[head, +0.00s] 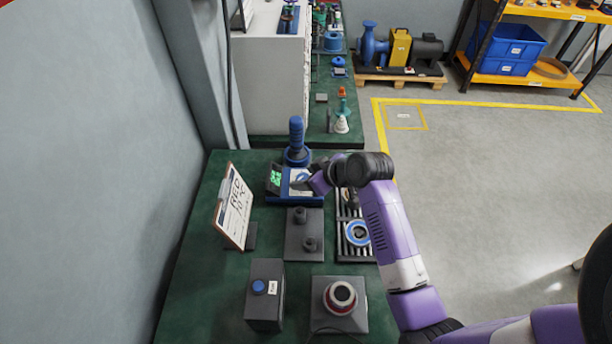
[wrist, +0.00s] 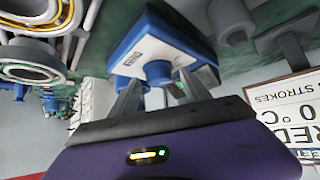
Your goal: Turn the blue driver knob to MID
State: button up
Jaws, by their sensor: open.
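The blue driver box (head: 302,200) with a pale top panel stands near the far end of the green bench in the head view. In the wrist view the box (wrist: 128,50) shows its pale panel and a round blue knob (wrist: 158,71). My gripper (wrist: 160,92) is open, with one finger on each side of the knob in that view. I cannot tell whether the fingers touch it. In the head view my gripper (head: 308,182) is over the box's right side and hides part of the panel. The knob's pointer and panel lettering are unreadable.
A blue upright handle device (head: 297,148) stands just behind the box, with a small green-lit display (head: 275,178) at its left. A clipboard (head: 235,207) leans at left. A grey plate with pegs (head: 305,247) and a slotted rack holding rings (head: 343,253) lie in front.

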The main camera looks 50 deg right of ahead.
grip_shut()
jog(key=shift+r+h+p, duration=0.15)
jog(key=shift+h+p, duration=0.15)
jog(key=shift+p, duration=0.05)
jog(key=m+h+p, duration=0.2)
jog(key=m, duration=0.1)
jog(key=shift+a+r, duration=0.15)
jog(key=m, duration=0.1)
jog(key=m+g+h+p, duration=0.1)
jog(key=m+h+p, duration=0.1)
jog(key=shift+w+a+m+g, duration=0.15)
jog(key=shift+w+m+g, duration=0.15)
jog(key=shift+g, duration=0.1)
jog(key=m+g+h, duration=0.1)
jog(key=m+h+b, duration=0.1)
jog(key=m, duration=0.1)
jog(key=m+g, duration=0.1)
jog(key=shift+w+a+f+m+g+h+b, duration=0.2)
jog(key=shift+f+m+g+h+b, duration=0.1)
jog(key=shift+h+b, duration=0.1)
jog(key=shift+w+m+g+h+b, duration=0.1)
jog(key=shift+m+g+h+b, duration=0.5)
jog(key=shift+m+g+b, duration=1.3)
jog(key=shift+m+p, duration=0.45)
jog(key=shift+m, duration=0.05)
